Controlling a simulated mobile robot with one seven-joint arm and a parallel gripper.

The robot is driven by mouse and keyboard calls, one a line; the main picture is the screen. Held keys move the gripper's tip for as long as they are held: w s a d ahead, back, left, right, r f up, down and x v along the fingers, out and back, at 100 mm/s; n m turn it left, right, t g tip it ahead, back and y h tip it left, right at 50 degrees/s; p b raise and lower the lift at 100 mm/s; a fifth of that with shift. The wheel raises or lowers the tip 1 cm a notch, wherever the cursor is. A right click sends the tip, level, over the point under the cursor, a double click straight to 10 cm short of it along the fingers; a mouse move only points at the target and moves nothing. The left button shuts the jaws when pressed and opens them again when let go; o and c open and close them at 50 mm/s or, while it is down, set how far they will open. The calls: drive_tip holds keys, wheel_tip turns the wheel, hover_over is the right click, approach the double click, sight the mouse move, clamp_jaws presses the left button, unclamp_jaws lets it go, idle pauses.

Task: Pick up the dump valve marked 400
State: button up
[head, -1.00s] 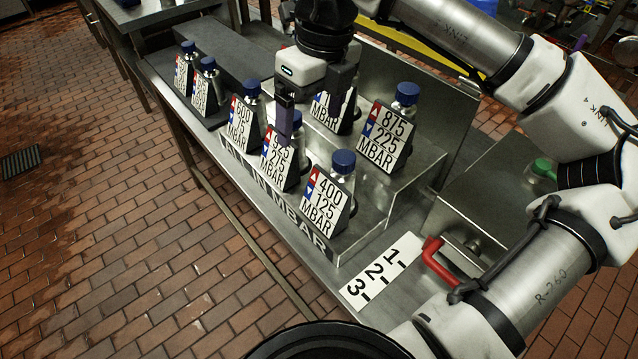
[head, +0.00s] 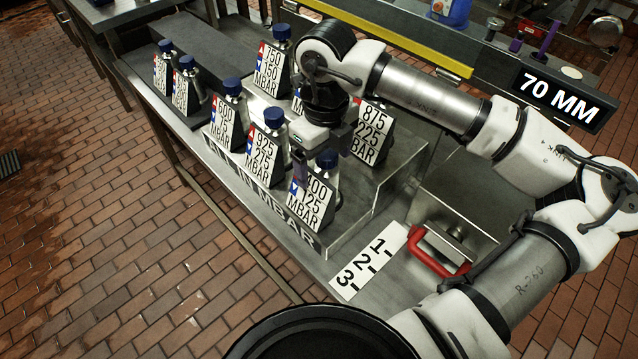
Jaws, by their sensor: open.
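The dump valve marked 400 (head: 312,205) stands upright at the front right end of the stepped metal rack. Its card reads 400, 125 MBAR in the earlier frame; now a finger covers part of the top number. My gripper (head: 322,162) is open at the valve's blue cap (head: 327,157). One finger is in front and to the left of the cap, the other to its right and behind. The cap appears between the fingers, but I cannot tell whether they touch it or how deep they reach.
The valve marked 925 (head: 264,150) stands close on the left, and the 875 valve (head: 370,140) behind right. Several more valves stand farther left. A plate numbered 1, 2, 3 (head: 370,262) and a red handle (head: 438,252) lie to the right.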

drive_tip(key=shift+f, duration=1.1)
drive_tip(key=c, duration=1.8)
drive_tip(key=shift+r, duration=0.1)
